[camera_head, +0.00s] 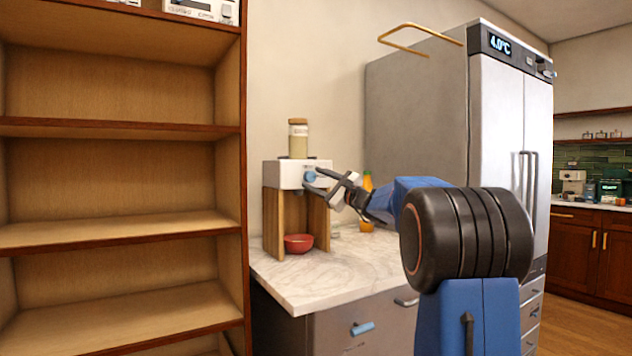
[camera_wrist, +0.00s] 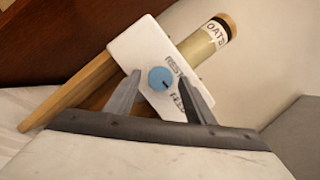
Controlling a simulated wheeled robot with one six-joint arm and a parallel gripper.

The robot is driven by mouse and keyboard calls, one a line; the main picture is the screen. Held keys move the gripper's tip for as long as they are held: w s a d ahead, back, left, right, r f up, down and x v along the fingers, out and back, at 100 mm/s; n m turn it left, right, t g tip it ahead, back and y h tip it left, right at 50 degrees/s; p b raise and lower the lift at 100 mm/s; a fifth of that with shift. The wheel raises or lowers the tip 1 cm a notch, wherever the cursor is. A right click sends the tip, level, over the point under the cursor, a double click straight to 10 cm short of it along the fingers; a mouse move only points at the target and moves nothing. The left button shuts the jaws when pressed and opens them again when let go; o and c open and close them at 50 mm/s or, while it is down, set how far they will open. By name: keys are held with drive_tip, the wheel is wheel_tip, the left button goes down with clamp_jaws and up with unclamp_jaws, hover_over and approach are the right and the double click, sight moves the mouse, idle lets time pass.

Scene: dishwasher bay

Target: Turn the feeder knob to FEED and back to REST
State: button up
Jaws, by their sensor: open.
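The feeder (camera_head: 284,176) is a white box on wooden side panels, standing on the marble counter. Its round blue knob (camera_head: 309,176) is on the front face. In the wrist view the knob (camera_wrist: 160,79) sits between my open fingers, with the label REST at its upper right and FEED, partly covered by a finger, at its lower right. A pale mark on the knob is too small to read surely. My gripper (camera_head: 334,184) is open in front of the knob; contact cannot be told. A jar labelled OATS (camera_wrist: 209,38) stands on top of the feeder.
A red bowl (camera_head: 298,243) sits under the feeder. An orange object (camera_head: 367,225) stands behind my gripper on the marble counter (camera_head: 330,268). The front counter is clear.

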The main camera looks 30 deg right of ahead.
drive_tip(key=v, duration=1.7)
